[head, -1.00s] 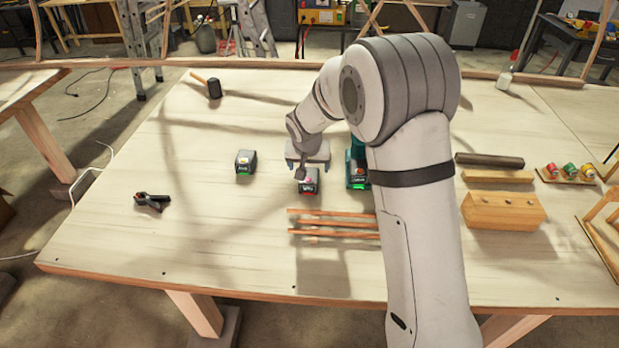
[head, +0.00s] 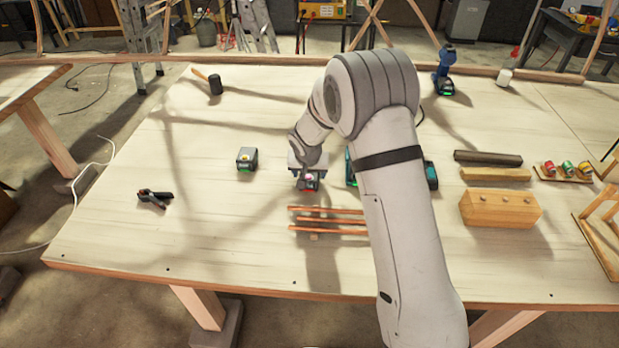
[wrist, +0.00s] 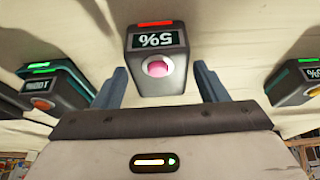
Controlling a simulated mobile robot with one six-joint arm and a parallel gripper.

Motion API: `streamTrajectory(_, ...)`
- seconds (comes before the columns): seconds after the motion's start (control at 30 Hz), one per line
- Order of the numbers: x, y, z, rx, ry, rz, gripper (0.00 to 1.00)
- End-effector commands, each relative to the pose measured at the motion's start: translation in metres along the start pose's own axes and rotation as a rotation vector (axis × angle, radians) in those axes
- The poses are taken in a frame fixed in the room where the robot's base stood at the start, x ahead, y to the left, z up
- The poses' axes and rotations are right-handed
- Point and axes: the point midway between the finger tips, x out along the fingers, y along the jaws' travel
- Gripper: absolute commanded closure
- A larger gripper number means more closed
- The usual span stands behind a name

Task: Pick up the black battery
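A dark grey-black battery (head: 309,183) with a red light stands on the workbench, under my gripper (head: 308,167). In the wrist view this battery (wrist: 157,62) shows a red strip, a "5%" display and a pink button. My gripper (wrist: 161,84) is open, with one blue-grey finger on each side of the battery. Narrow gaps seem to show between fingers and battery; I cannot tell whether either touches. Another grey-black battery (head: 246,159) with a green light stands to the left; it also shows at the right of the wrist view (wrist: 296,84).
A teal-trimmed unit (head: 432,176) is partly hidden behind my arm. Copper-coloured rods (head: 325,221) lie in front of the battery. A clamp (head: 154,198), a mallet (head: 214,84), a drill (head: 444,72) and a wooden block (head: 500,208) lie apart. The left bench is mostly clear.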

Motion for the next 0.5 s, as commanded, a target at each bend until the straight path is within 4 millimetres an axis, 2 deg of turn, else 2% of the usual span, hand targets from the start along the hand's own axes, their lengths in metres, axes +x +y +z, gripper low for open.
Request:
streamTrajectory(0.07, -0.0001, 0.0003, 0.0, 0.0, 0.0, 0.0, 0.41)
streamTrajectory(0.5, -0.0002, 0.0007, -0.0002, 0.001, 0.0, 0.001, 0.77)
